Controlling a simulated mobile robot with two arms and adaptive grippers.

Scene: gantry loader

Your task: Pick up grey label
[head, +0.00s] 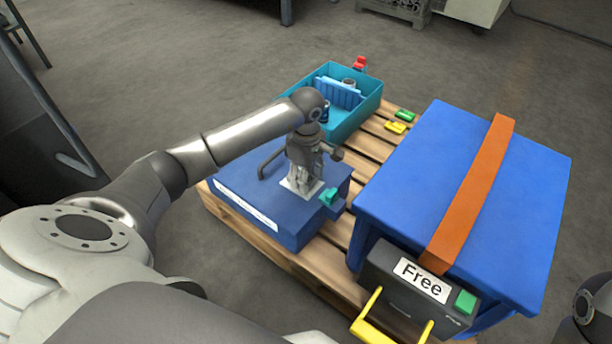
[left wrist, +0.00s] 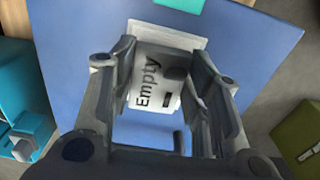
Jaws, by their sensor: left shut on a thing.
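The grey label (left wrist: 148,90) is pale, reads "Empty", and lies over the top of the blue box (head: 240,195). In the head view only the edges of the label (head: 290,187) show under my left gripper (head: 303,176). The gripper points down over the box from above. In the left wrist view the fingers (left wrist: 165,78) stand on both sides of the label, and I am shut on it. I cannot tell whether the label still touches the lid. My right gripper is not in view.
A teal bin (head: 350,115) stands behind on the wooden pallet (head: 335,240). A larger blue box (head: 430,170) with an orange strap (head: 475,185) and a "Free" sign (head: 420,279) stands to the right. Green and yellow pieces (head: 396,127) lie between them. A yellow handle (head: 375,325) sticks out in front.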

